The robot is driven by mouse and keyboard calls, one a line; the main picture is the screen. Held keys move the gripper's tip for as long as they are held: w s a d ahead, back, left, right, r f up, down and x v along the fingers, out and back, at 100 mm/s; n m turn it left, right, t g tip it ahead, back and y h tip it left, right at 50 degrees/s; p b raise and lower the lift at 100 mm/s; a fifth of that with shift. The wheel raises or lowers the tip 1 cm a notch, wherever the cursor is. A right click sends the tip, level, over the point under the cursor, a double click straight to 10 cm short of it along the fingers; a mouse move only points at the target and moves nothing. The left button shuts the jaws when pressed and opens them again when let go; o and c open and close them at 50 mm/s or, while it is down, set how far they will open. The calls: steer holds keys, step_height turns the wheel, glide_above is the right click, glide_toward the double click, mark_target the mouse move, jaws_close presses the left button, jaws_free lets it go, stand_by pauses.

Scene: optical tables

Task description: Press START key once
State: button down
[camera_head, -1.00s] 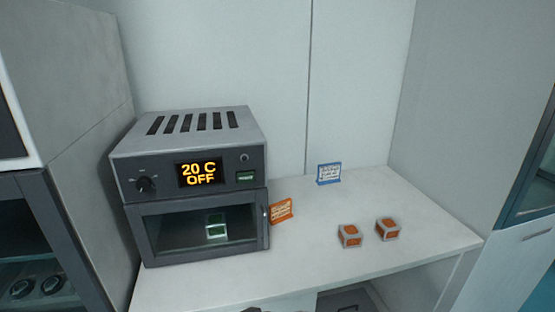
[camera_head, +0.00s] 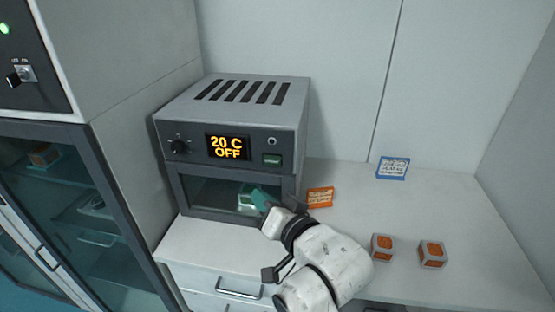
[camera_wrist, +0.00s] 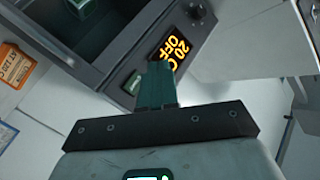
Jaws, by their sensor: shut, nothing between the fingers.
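The oven (camera_head: 236,115) stands at the left of the white bench. Its display (camera_head: 228,147) reads 20 C OFF. The small green key (camera_head: 272,159), its lettering too small to read, is on the dark front panel right of the display. In the wrist view the shut teal fingers (camera_wrist: 157,82) point toward the panel, beside the green key (camera_wrist: 133,82) and partly over the display (camera_wrist: 171,52). I cannot tell whether they touch it.
The oven door is shut, with a pale green cube (camera_head: 246,201) behind the glass. An orange sign (camera_head: 320,197) and a blue sign (camera_head: 392,168) stand on the bench (camera_head: 440,205). Two orange-faced cubes (camera_head: 382,247) (camera_head: 432,254) sit at its front. A tall cabinet (camera_head: 120,165) stands left.

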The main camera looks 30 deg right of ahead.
mark_target(264, 163)
steer(key=shift+d, duration=0.1)
steer(key=w+d, duration=0.5)
steer(key=w, duration=0.2)
steer(key=shift+b, duration=0.4)
steer(key=shift+w, duration=0.15)
stand_by(1.8)
steer(key=shift+w+d, duration=0.25)
steer(key=shift+w+d, duration=0.2)
steer(key=shift+w, duration=0.15)
stand_by(0.8)
stand_by(0.4)
steer(key=shift+s+a+p, duration=0.45)
steer(key=shift+s+p, duration=0.05)
steer(key=shift+s, duration=0.2)
